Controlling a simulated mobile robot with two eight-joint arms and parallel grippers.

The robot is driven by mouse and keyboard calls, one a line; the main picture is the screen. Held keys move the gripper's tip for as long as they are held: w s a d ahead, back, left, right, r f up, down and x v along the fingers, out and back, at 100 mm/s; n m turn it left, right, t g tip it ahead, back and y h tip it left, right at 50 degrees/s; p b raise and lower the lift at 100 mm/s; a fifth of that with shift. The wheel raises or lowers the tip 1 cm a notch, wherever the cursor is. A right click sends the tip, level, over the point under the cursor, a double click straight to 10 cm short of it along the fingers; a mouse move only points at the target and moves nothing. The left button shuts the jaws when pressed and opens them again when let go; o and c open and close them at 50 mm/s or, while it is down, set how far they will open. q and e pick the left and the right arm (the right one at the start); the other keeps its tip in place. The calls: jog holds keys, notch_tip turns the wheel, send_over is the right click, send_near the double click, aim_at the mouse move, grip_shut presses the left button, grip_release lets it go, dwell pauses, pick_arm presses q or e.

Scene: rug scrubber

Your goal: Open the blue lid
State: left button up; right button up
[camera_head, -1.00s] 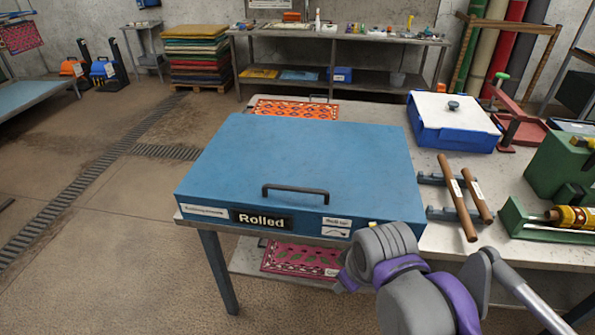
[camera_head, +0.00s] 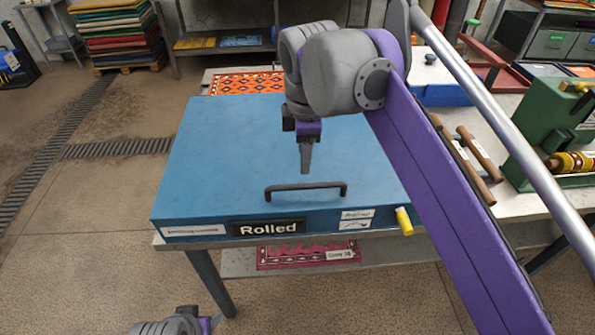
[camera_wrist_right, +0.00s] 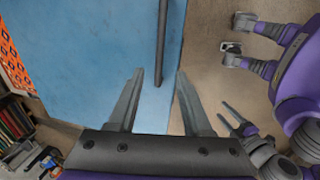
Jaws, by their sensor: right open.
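The blue lid (camera_head: 225,150) lies shut and flat on its box, which is marked "Rolled". Its dark bar handle (camera_head: 306,187) is near the front edge. My right gripper (camera_head: 306,170) points down over the lid, just behind the handle in the picture. In the right wrist view its fingers (camera_wrist_right: 160,75) are apart and empty, with the end of the handle (camera_wrist_right: 161,40) showing between them; I see no contact. My left gripper (camera_head: 205,324) shows only in part at the bottom edge of the head view, away from the lid; its jaws are unclear.
A yellow knob (camera_head: 404,221) sticks out at the box's right front corner. Wooden-handled rollers (camera_head: 478,150) and a green machine (camera_head: 550,125) stand to the right on the table. An orange patterned mat (camera_head: 245,83) lies behind the box. The floor in front is clear.

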aim_at(303, 185)
jog(key=f, duration=0.3)
jog(key=w+f+b, duration=0.1)
jog(key=f, duration=0.3)
jog(key=w+f, duration=0.1)
jog(key=f, duration=0.2)
jog(key=shift+d+f, duration=0.1)
jog(key=shift+f, duration=0.1)
jog(key=shift+c, duration=0.2)
grip_shut()
jog(key=shift+r, duration=0.1)
dwell(0.9)
